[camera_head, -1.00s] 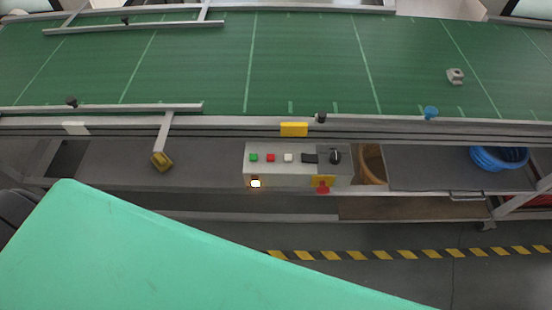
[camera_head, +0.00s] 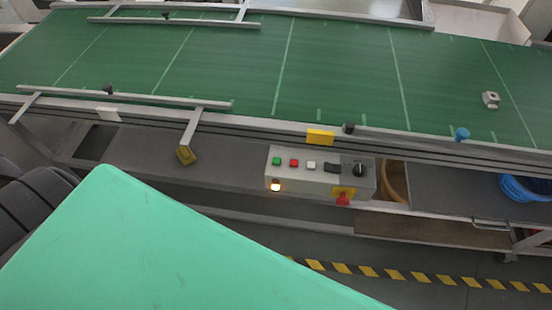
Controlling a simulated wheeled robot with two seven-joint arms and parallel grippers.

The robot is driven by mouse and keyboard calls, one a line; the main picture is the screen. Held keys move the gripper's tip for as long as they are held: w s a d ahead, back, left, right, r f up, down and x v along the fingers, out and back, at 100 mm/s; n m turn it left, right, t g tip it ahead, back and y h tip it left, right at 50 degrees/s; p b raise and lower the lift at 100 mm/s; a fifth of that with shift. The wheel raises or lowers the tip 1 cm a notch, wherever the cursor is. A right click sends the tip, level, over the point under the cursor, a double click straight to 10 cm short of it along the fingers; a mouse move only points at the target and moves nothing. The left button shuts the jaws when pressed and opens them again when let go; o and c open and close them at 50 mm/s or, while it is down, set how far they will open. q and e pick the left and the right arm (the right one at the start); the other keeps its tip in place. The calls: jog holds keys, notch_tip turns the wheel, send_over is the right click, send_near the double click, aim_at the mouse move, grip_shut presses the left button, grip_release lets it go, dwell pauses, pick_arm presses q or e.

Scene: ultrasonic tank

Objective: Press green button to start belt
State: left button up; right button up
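The green button (camera_head: 276,161) is the leftmost on a grey control box (camera_head: 312,181) fixed to the front of the conveyor. A red button (camera_head: 294,163) and a white button (camera_head: 311,165) sit to its right. A dark switch and a black knob (camera_head: 359,170) follow. A lamp (camera_head: 276,187) glows below the green button. A red knob on a yellow plate (camera_head: 343,196) is at the lower right of the box. The green belt (camera_head: 230,70) runs across the top. Neither gripper is in view.
A large flat teal surface (camera_head: 150,250) covers the lower left, apart from the box in the picture. A small grey part (camera_head: 491,99) lies on the belt at right. Blue baskets (camera_head: 522,188) sit on the lower shelf. A yellow-black floor stripe (camera_head: 420,279) crosses the lower right.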

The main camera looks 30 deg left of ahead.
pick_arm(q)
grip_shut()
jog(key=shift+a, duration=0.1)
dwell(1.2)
